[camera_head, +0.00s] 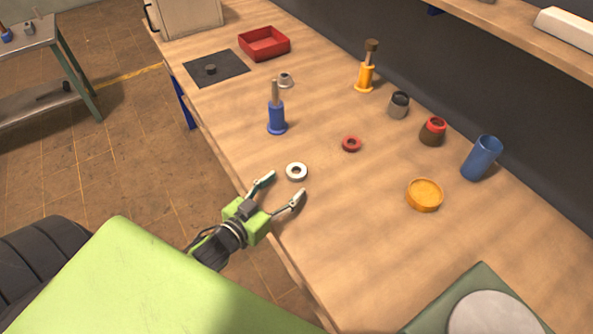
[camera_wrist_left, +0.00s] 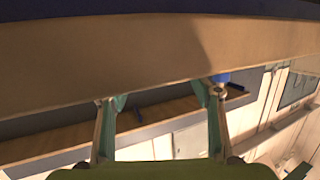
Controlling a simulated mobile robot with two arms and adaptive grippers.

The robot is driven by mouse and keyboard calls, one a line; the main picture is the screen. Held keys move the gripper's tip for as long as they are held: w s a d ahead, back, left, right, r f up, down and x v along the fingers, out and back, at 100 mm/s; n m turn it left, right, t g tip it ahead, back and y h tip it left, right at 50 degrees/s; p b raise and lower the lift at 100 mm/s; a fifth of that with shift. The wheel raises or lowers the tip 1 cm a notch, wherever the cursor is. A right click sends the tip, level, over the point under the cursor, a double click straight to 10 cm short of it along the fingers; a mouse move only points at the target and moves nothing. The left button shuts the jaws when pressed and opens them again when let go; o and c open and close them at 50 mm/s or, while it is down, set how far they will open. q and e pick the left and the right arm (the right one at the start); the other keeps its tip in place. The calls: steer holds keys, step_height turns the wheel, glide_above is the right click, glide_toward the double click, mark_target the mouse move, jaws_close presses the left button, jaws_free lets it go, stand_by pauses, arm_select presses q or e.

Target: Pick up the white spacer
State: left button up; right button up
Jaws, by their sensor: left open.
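The white spacer (camera_head: 297,172) is a small ring with a dark hole, lying flat on the wooden workbench (camera_head: 330,220) near its front edge. My left gripper (camera_head: 284,186) is open and empty, with its two fingers spread just short of the spacer on the near side. In the head view the fingers do not touch it. The left wrist view shows both fingertips (camera_wrist_left: 162,98) apart with nothing between them; I cannot make out the spacer there. My right gripper is not in view.
A blue post (camera_head: 277,118) stands beyond the spacer and a red ring (camera_head: 351,144) lies to its right. A yellow round dish (camera_head: 424,195), blue cup (camera_head: 481,158) and red tray (camera_head: 264,43) are farther off. The bench around the spacer is clear.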

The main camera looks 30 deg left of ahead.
mark_target(292, 175)
arm_select(q)
steer(key=shift+w+r, duration=0.1)
steer(key=shift+w, duration=0.2)
steer(key=x, duration=0.3)
steer(key=p+x, duration=0.1)
steer(key=shift+w+a, duration=0.35)
steer(key=shift+w, duration=0.05)
steer(key=c, duration=1)
